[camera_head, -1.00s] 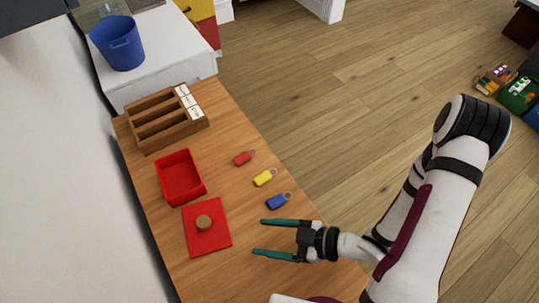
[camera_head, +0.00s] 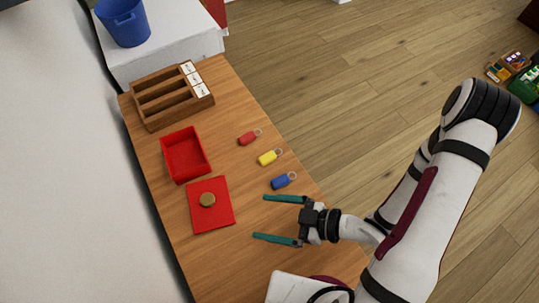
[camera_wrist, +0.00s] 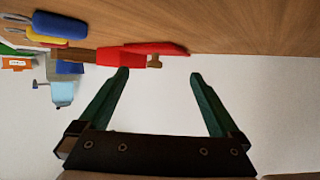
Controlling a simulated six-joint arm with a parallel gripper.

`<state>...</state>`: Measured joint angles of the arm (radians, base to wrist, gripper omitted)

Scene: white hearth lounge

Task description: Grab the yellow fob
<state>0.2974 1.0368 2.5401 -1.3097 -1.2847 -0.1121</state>
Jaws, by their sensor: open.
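The yellow fob (camera_head: 268,158) lies on the wooden table with its metal ring toward the right. It sits between a red fob (camera_head: 248,138) and a blue fob (camera_head: 281,181). In the wrist view the yellow fob (camera_wrist: 44,36) is at the upper left, partly hidden behind the blue fob (camera_wrist: 62,21). My gripper (camera_head: 260,217) has two green fingers spread apart with nothing between them. It is nearer the camera than the fobs, with the blue fob closest to it. The fingers also show in the wrist view (camera_wrist: 159,76).
A red open box (camera_head: 207,165) and a red mat (camera_head: 230,216) with a round brown piece (camera_head: 207,199) are left of the fobs. A wooden slotted rack (camera_head: 150,124) stands at the table's far end. Bare table lies between box and fobs.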

